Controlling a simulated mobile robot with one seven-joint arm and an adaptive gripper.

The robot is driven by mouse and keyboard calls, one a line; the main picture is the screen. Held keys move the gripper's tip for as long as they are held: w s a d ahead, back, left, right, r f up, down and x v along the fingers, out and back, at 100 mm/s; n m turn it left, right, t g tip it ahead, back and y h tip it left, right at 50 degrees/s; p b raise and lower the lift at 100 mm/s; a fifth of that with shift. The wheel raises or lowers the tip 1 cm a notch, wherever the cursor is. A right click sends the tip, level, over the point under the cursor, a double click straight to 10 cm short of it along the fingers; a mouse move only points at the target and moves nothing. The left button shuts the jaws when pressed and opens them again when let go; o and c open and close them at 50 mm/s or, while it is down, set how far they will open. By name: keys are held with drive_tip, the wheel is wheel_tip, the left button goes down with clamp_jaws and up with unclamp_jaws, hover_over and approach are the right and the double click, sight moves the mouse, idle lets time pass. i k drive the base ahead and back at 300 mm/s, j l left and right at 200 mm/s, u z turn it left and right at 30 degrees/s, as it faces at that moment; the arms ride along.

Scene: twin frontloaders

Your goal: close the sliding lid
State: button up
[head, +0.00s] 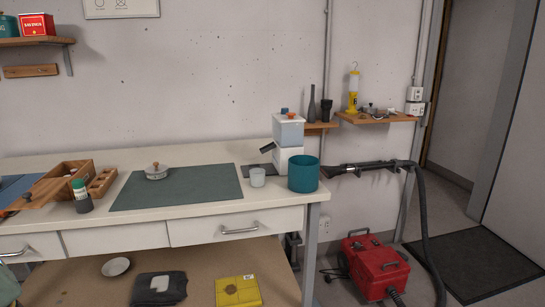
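A wooden box (84,167) stands on the left part of the workbench, with its top at least partly open and a dark inside showing. A flat wooden panel (42,192), which looks like the sliding lid, sticks out from the box toward the front left. Its exact seating in the box is too small to tell. My gripper is not in view.
A small wooden tray (102,183) sits right of the box. A green mat (190,188) bears a lidded pot (156,172). A cup (257,177), a teal canister (303,174) and a white appliance (288,135) stand at the right end. A red vacuum (375,267) is on the floor.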

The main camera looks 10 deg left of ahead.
sight(36, 196)
drive_tip(key=u, duration=1.45)
drive_tip(key=i+j+z, duration=0.55)
drive_tip(key=j+z, duration=0.2)
